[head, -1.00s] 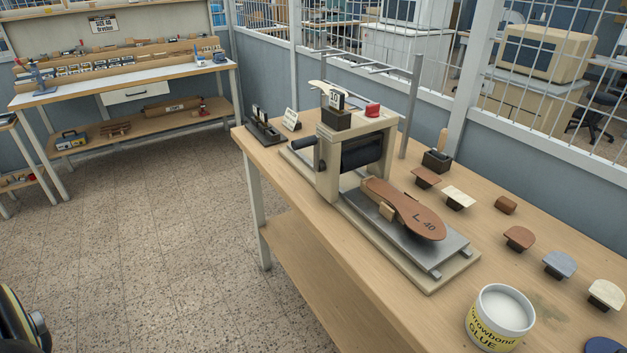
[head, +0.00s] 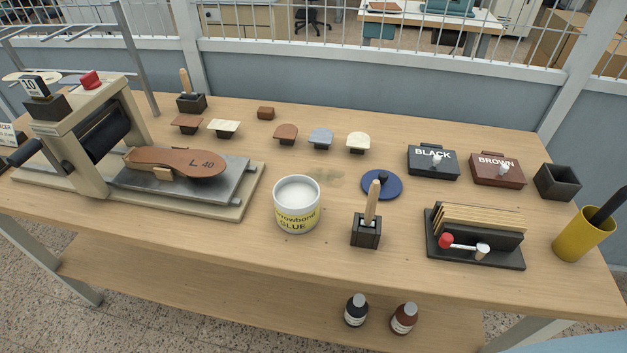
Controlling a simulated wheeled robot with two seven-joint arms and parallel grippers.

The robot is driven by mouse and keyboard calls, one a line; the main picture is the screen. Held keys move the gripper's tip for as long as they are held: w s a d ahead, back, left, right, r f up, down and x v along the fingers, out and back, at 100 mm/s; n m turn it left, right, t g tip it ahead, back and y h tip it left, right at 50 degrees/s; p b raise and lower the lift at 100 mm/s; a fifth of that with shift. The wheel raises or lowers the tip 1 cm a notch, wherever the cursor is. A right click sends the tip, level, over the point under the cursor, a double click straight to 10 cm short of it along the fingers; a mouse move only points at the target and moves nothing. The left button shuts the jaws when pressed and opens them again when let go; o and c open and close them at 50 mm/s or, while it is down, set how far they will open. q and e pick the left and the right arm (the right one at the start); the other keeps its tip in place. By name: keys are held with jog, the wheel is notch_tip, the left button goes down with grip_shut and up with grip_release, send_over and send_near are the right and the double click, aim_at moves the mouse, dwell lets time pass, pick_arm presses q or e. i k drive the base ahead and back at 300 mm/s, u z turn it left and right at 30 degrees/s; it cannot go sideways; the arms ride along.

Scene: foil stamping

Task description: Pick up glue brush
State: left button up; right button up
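A light wooden handle (head: 373,203) stands upright, slightly tilted, in a small black holder (head: 366,233) near the front of the bench, right of the glue pot. It looks like the glue brush; its lower end is hidden in the holder. The white glue pot (head: 297,219) with a yellow label stands open and full of white glue. A second wooden handle (head: 185,81) stands in another black holder (head: 191,102) at the back left; its lower end is hidden too. Neither of my grippers is in view.
The stamping press (head: 85,130) with a sole (head: 170,162) fills the bench's left. A blue disc (head: 381,184) lies behind the near holder. A black rack (head: 475,249) and yellow cup (head: 583,236) stand right. Bare wood (head: 330,245) lies between pot and holder.

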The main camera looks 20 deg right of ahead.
aim_at(374, 189)
jog(key=z, duration=2.05)
jog(key=k, duration=0.8)
jog(key=u, duration=1.55)
jog(key=i, duration=0.5)
jog(key=z, duration=0.05)
